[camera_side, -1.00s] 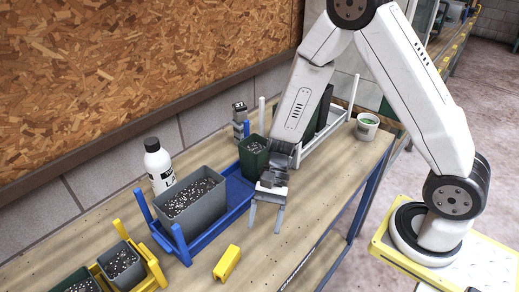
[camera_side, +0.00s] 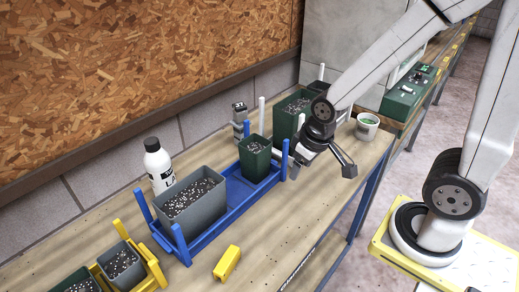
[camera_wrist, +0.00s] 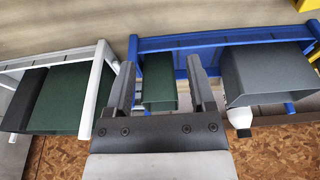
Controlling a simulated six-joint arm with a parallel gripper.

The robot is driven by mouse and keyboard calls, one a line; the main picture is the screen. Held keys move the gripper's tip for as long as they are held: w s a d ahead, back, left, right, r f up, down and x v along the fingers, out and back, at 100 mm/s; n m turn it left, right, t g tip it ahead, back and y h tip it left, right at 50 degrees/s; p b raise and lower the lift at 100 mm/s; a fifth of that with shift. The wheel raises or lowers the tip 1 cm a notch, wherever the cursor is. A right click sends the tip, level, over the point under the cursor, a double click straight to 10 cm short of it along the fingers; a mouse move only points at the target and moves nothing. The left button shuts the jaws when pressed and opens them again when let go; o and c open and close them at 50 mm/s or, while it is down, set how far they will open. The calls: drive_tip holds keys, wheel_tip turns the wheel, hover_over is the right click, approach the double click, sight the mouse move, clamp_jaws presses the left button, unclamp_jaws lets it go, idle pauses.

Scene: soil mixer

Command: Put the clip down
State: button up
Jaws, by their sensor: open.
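A small yellow piece (camera_side: 227,263), which looks like the clip, lies on the bench near its front edge in the side view. My gripper (camera_side: 322,172) is well to the right of it and farther back, above the bench by the right end of the blue tray (camera_side: 211,234). Its two fingers are spread wide with nothing between them. In the wrist view my gripper (camera_wrist: 160,62) also shows open and empty, with the small green pot (camera_wrist: 160,92) beyond the fingers. I cannot make out the clip for certain in the wrist view.
The blue tray holds a grey planter (camera_side: 190,222) and a small green pot (camera_side: 255,173). A white bottle (camera_side: 157,163) stands behind it. A larger green pot (camera_side: 284,126) and a white cup (camera_side: 367,127) are at the back right. The front right bench is clear.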

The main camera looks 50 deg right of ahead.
drive_tip(key=shift+o, duration=0.4)
drive_tip(key=m+g+y, duration=0.4)
drive_tip(key=m, duration=1.1)
hover_over(229, 255)
drive_tip(key=d, duration=0.2)
drive_tip(key=f, duration=0.5)
drive_tip(key=shift+w+d+f, duration=0.15)
drive_tip(key=shift+w+d, duration=0.05)
drive_tip(key=shift+w, duration=0.2)
drive_tip(key=shift+x, duration=1.3)
drive_tip(key=shift+x, duration=2.55)
